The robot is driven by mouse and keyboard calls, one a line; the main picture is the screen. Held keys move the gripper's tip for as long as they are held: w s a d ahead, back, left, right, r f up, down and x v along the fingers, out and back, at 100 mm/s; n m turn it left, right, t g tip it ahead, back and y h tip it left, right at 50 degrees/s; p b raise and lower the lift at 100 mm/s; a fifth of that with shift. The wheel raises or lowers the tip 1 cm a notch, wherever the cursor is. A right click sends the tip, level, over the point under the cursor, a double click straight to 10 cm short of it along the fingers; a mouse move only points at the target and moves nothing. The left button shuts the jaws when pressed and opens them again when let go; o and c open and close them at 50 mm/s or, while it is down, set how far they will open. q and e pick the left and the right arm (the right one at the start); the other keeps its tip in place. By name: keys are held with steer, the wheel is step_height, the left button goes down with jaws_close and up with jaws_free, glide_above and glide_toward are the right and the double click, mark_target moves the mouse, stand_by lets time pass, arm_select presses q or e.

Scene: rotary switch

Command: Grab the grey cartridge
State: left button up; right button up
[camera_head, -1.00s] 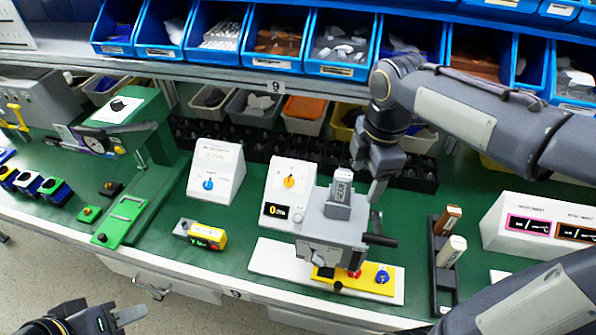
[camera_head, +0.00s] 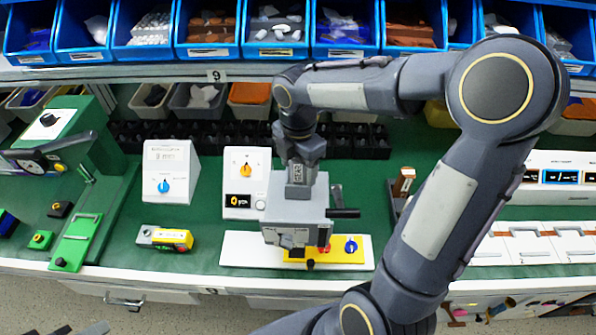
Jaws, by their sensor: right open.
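The grey cartridge (camera_head: 299,191) stands upright in the top of a grey box-shaped machine (camera_head: 298,216), with its upper part and dark label between my fingers. My right gripper (camera_head: 300,166) points down over it, open, with its fingers around the cartridge's top. I cannot tell whether the fingers touch it.
The machine stands on a white base with a yellow panel (camera_head: 347,254) and blue knob. A white dial box (camera_head: 247,180) stands close at its left. My right arm covers much of the bench's right side. Blue bins (camera_head: 205,52) line the shelf behind.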

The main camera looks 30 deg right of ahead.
steer(key=c, duration=1.2)
steer(key=shift+r, duration=0.15)
